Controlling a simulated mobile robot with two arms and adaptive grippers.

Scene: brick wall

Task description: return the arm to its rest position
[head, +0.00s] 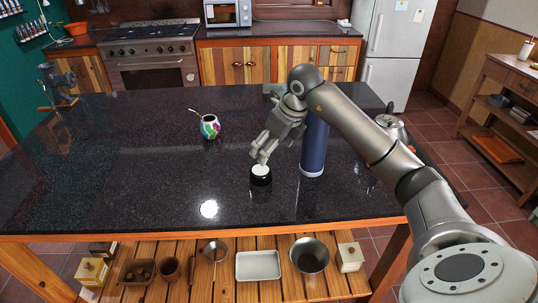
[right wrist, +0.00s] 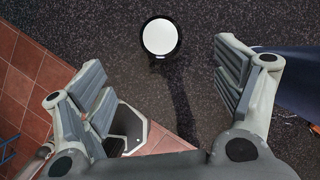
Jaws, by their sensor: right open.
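My right arm (head: 370,130) reaches in from the right over the dark counter. Its gripper (head: 262,155) is above a small black round container with a white top (head: 261,180). In the right wrist view the fingers (right wrist: 160,65) are spread wide with nothing between them. The container's white top (right wrist: 160,36) shows beyond the fingertips, and I cannot tell whether the gripper touches it in the head view. My left gripper is not in view.
A blue bottle (head: 314,150) stands close to the right of the gripper; it also shows in the right wrist view (right wrist: 302,80). A colourful mate cup (head: 210,127) stands farther back on the counter (head: 130,165), whose left part is mostly clear. Pots and trays fill the shelf below.

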